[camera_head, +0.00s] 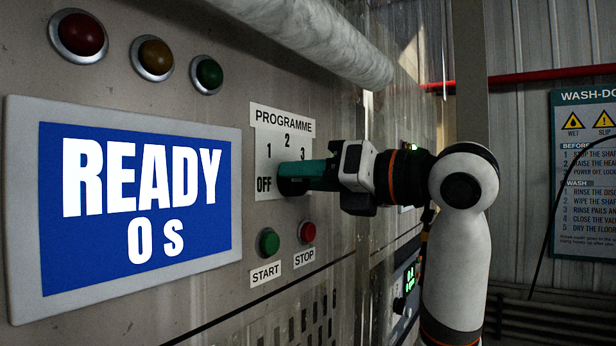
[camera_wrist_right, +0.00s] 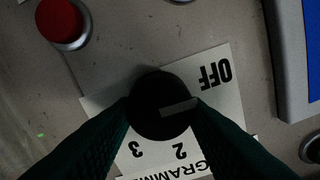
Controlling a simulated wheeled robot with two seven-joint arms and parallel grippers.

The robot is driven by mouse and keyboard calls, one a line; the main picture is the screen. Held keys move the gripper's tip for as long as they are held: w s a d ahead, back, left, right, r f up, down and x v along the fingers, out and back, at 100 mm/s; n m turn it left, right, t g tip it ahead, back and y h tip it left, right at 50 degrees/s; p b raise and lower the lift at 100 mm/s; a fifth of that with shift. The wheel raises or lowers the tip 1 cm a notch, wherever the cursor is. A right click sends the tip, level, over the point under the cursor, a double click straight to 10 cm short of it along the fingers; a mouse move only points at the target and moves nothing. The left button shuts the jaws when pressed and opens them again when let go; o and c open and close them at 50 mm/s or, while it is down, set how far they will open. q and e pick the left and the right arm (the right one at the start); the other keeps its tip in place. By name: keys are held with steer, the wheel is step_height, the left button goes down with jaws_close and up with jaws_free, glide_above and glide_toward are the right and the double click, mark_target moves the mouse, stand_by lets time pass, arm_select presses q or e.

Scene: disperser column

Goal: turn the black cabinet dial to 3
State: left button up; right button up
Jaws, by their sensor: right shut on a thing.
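The black dial (camera_wrist_right: 152,88) is round with a pale pointer mark, seen close in the right wrist view. In the head view only a dark edge of the dial (camera_head: 288,187) shows beside the fingers. My right gripper (camera_head: 303,173) is shut on the dial, with a green finger on each side. The programme plate (camera_head: 285,122) reads OFF, 1, 2 and 3. In the upside-down wrist view the mark points right, a little below OFF; the 1 is hidden there. The 3 and 2 show at the bottom. My left gripper is not in view.
Green START (camera_head: 269,243) and red STOP (camera_head: 307,232) buttons sit just below the dial. A blue display (camera_head: 130,200) reads READY 0 S. Three lamps (camera_head: 153,57) are above it. A pale pipe (camera_head: 310,38) runs overhead. A wash-down sign (camera_head: 585,170) hangs at right.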

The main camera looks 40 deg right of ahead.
steer(key=m, duration=0.4)
steer(key=m+p, duration=0.1)
steer(key=m, duration=0.8)
steer(key=shift+w+d+f, duration=0.1)
steer(key=shift+d+f, duration=0.1)
steer(key=shift+f, duration=0.05)
steer(key=m+p, duration=0.1)
steer(key=m, duration=0.5)
steer(key=shift+a+f+m, duration=0.1)
steer(key=shift+f+m, duration=0.05)
steer(key=shift+m, duration=0.25)
steer(key=m+p, duration=0.1)
steer(key=m, duration=0.2)
steer(key=shift+f+m, duration=0.1)
steer(key=shift+m, duration=0.2)
steer(key=shift+a+f+m, duration=0.1)
steer(key=shift+a+m, duration=0.05)
steer(key=shift+m, duration=1.35)
steer(key=o, duration=0.8)
steer(key=shift+o, duration=0.9)
